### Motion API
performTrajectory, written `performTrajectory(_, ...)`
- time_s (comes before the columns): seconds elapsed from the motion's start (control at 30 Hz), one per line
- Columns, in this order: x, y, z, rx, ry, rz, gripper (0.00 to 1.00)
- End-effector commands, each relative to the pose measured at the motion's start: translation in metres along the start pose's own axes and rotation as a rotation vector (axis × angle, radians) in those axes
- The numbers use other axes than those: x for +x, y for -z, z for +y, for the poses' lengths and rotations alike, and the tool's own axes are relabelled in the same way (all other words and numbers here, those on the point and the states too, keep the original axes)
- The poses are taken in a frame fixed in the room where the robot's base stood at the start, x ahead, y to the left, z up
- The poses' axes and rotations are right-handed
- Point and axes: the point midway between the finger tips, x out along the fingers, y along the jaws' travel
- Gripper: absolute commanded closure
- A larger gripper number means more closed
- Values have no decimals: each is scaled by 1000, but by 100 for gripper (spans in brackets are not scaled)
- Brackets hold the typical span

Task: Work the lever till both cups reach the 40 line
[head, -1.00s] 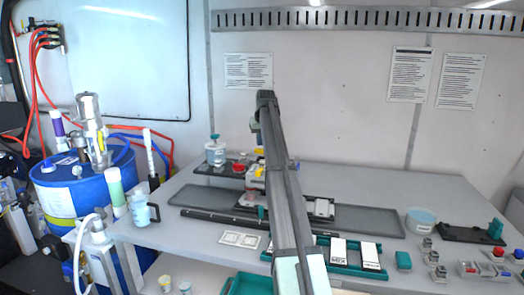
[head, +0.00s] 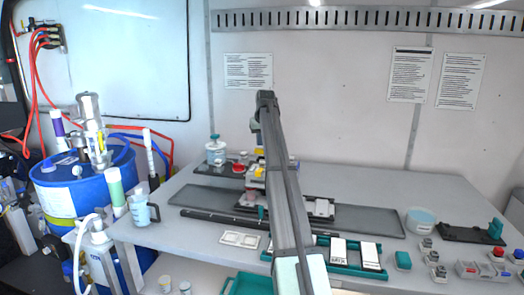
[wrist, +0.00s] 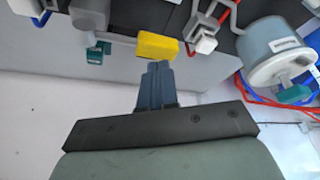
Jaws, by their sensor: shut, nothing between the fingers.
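My gripper (wrist: 155,68) is shut and empty in the wrist view. Its fingertips are right at a yellow block (wrist: 158,47), which looks like the lever's handle; I cannot tell whether they touch. In the head view the proportioner (head: 256,184) stands on the bench, with yellow parts, and is largely hidden behind my arm. My gripper is also hidden there. I cannot make out the two cups or their 40 lines in either view.
A clear tub with a teal cap (head: 215,151) stands left of the proportioner; it shows in the wrist view (wrist: 280,55) at right. A green tray (head: 352,259) with white cards lies in front. Blue drums (head: 85,188) stand left. The bench's right rear is clear.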

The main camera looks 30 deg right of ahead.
Motion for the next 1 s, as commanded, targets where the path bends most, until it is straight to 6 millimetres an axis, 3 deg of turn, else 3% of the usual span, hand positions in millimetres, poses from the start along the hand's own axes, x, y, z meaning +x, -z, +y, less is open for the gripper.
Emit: performTrajectory(1.0, 29, -13, 0, 0, 0, 0, 100)
